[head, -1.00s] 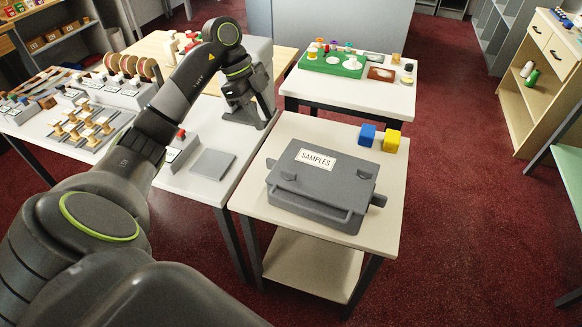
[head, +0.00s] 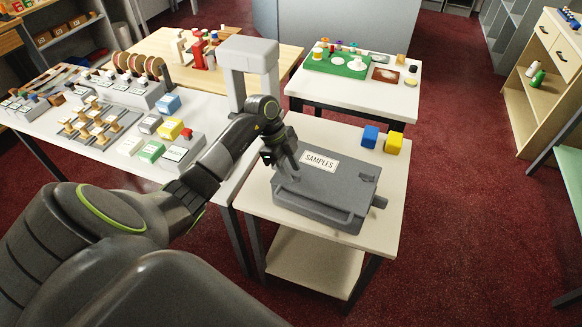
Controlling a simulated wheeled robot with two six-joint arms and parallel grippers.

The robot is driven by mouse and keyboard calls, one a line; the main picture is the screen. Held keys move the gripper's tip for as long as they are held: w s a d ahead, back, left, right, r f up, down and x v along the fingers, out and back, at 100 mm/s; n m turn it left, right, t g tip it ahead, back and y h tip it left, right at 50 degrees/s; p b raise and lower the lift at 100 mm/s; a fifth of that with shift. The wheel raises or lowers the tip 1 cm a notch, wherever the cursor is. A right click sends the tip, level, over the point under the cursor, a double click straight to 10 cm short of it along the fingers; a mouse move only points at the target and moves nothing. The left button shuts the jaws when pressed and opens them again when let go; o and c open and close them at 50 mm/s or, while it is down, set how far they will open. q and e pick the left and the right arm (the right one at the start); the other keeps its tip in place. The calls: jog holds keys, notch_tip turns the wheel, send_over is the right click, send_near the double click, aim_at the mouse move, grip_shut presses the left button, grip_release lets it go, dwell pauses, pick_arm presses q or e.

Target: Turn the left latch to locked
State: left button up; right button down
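A grey case (head: 330,190) with a white SAMPLES label (head: 319,163) lies flat on a small cream table, its bar handle (head: 312,207) along the near side. The left latch is not clearly seen; my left gripper covers that side. My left gripper (head: 289,173) points down at the case's left part, left of the label. Whether it touches the case, and whether its fingers are open or shut, I cannot tell. My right gripper is out of view.
A blue block (head: 370,136) and a yellow block (head: 394,143) stand behind the case on the cream table (head: 395,180). A white counter with button boxes is to the left. A grey arch-shaped stand (head: 250,60) rises behind my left arm.

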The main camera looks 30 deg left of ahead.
pick_arm(q)
jog(key=shift+d+f, duration=0.15)
jog(key=shift+f, duration=0.3)
jog(key=shift+c, duration=0.3)
grip_shut()
